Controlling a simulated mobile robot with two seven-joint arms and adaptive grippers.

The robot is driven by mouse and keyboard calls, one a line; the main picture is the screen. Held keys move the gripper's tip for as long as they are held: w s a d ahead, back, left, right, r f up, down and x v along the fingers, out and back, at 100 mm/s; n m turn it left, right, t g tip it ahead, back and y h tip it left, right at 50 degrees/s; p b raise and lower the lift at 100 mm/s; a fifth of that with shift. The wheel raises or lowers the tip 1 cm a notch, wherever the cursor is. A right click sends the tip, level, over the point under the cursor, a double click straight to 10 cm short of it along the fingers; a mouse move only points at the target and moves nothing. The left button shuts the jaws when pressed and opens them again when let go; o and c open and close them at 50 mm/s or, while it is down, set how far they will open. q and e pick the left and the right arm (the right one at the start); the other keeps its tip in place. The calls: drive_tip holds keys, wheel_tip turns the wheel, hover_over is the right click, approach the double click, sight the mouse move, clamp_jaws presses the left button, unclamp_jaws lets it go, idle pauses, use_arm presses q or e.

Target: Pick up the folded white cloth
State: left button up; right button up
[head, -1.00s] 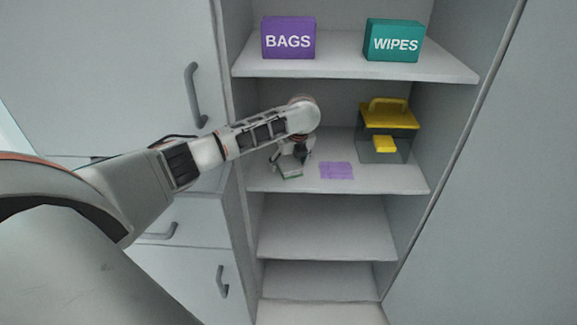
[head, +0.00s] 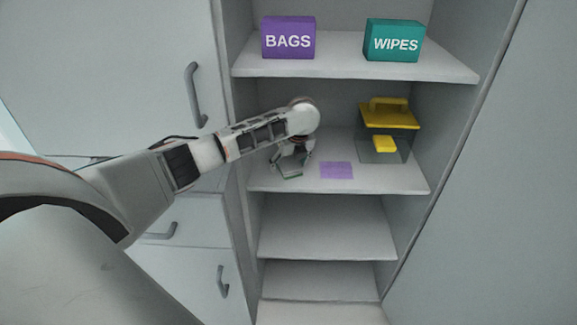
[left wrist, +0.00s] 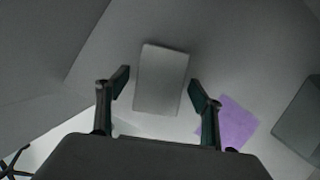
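The folded white cloth (left wrist: 161,82) looks like a flat pale grey-white rectangle in the left wrist view. It lies on the middle shelf, between and beyond my left fingertips. My left gripper (left wrist: 158,79) is open, with one finger on either side of the cloth and a visible gap at each side. In the head view my left gripper (head: 297,168) hangs low over the left part of that shelf and largely hides the cloth there. My right gripper is not in view.
A purple cloth (head: 336,170) lies just right of my left gripper. A clear bin with a yellow lid (head: 389,113) stands at the shelf's right. The shelf above holds a purple BAGS box (head: 288,38) and a teal WIPES box (head: 394,41). The cabinet's side wall is close on the left.

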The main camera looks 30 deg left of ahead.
sight(287, 159)
use_arm(q)
drive_tip(key=c, duration=1)
drive_tip(key=shift+r, duration=0.15)
drive_tip(key=shift+r, duration=0.25)
wheel_tip(287, 159, up, 4)
drive_tip(key=shift+f, duration=0.25)
drive_tip(key=s+d, duration=0.3)
drive_tip(key=d, duration=0.2)
drive_tip(key=s+d, duration=0.7)
drive_tip(key=d, duration=0.2)
drive_tip(key=shift+s+d+f, duration=0.1)
drive_tip(key=shift+s+d, duration=0.2)
drive_tip(key=shift+d, duration=0.05)
